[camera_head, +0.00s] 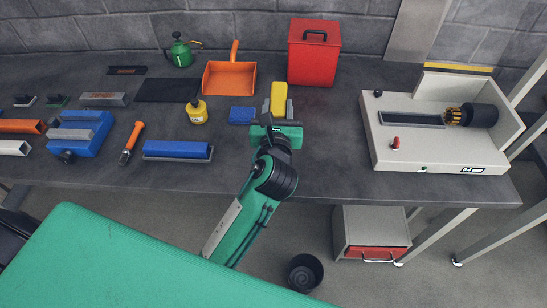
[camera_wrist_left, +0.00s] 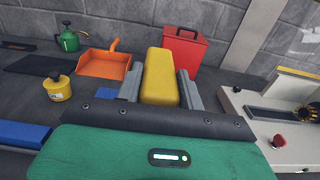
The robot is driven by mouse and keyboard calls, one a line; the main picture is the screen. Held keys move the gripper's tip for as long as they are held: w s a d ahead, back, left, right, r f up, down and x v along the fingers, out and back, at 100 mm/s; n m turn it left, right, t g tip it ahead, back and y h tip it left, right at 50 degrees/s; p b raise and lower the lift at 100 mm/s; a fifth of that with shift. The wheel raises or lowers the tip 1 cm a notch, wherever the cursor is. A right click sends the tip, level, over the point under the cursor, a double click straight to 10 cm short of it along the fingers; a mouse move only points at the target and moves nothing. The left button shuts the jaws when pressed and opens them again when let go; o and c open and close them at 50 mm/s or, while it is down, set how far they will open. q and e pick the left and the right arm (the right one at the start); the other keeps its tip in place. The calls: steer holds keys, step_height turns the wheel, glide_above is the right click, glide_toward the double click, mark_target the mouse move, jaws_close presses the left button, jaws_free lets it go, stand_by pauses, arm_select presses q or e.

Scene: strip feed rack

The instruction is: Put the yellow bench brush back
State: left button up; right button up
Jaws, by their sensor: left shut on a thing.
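The yellow bench brush (camera_head: 278,95) is a yellow block in the jaws of my left gripper (camera_head: 277,107), over the middle of the bench. In the left wrist view the yellow bench brush (camera_wrist_left: 160,77) stands between the two grey fingers of my left gripper (camera_wrist_left: 160,92), which are shut on it. Its lower part and any bristles are hidden by the gripper. I cannot tell whether it touches the bench. A blue block (camera_head: 242,115) lies just left of the gripper. My right gripper is not in view.
An orange dustpan (camera_head: 229,78), a yellow bottle (camera_head: 197,111) and a red bin (camera_head: 313,52) stand around the gripper. A dark mat (camera_head: 167,90) lies left of the dustpan. A grey machine (camera_head: 435,150) is on the right. A blue long block (camera_head: 178,150) lies near the front edge.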

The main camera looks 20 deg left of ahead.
arm_select(q)
step_height(320, 180, down, 14)
steer(key=shift+r+b, duration=0.25)
steer(key=shift+b, duration=0.85)
steer(key=shift+f+b, duration=0.5)
steer(key=shift+f, duration=1.75)
steer(key=shift+f, duration=0.15)
steer(key=o, duration=0.9)
